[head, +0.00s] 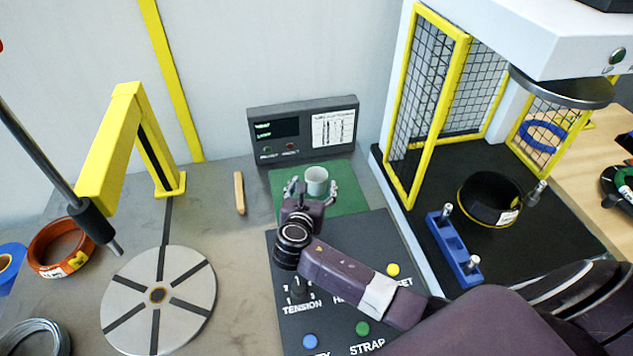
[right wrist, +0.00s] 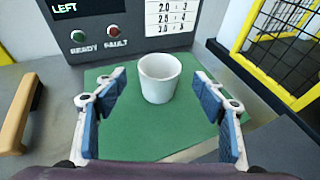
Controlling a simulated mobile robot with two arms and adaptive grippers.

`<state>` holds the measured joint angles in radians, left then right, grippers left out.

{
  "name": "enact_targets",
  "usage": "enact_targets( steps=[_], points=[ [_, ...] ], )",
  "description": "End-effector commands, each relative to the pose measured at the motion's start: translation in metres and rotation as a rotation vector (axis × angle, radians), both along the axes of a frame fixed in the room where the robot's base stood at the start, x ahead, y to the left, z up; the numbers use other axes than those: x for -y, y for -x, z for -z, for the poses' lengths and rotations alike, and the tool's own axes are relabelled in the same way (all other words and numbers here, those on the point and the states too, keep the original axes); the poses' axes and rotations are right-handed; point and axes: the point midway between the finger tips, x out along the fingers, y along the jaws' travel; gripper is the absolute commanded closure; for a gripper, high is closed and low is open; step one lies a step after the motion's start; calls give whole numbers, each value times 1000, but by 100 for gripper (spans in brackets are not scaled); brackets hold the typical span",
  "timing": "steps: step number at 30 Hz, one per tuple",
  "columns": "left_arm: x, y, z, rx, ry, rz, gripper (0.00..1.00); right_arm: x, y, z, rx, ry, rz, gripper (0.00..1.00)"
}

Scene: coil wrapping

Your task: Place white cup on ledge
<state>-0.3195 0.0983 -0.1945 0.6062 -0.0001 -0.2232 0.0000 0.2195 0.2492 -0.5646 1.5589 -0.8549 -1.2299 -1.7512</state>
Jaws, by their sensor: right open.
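The white cup (head: 317,181) stands upright on a green mat (head: 346,199) in front of the dark display box. In the right wrist view the cup (right wrist: 159,77) is near the far side of the green mat (right wrist: 140,134), beyond and between my fingertips. My right gripper (head: 312,190) is open around the near side of the cup, with a visible gap on each side; its blue-padded fingers (right wrist: 160,92) show in the right wrist view. I cannot tell which surface is the ledge. My left gripper is not in view.
The display box (head: 303,130) stands right behind the mat. A wooden-handled piece (head: 240,193) lies left of it. A control panel (head: 345,270) lies in front. A yellow mesh guard (head: 440,100) stands to the right, and a round turntable (head: 190,300) to the left.

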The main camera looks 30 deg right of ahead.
Motion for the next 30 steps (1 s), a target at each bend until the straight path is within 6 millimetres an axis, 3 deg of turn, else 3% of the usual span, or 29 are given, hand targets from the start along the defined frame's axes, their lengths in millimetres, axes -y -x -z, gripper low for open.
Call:
enact_targets(
  steps=[6, 9, 18, 30],
  points=[
    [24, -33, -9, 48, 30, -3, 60, 15, -21, 8, 0, 2, 1, 36],
    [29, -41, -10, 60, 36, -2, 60, 18, -25, 11, 0, 0, 0, 36],
    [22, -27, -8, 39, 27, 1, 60, 19, -27, 12, 1, -1, -1, 37],
    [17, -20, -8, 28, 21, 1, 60, 19, -27, 12, 1, -1, -1, 80]
  ],
)
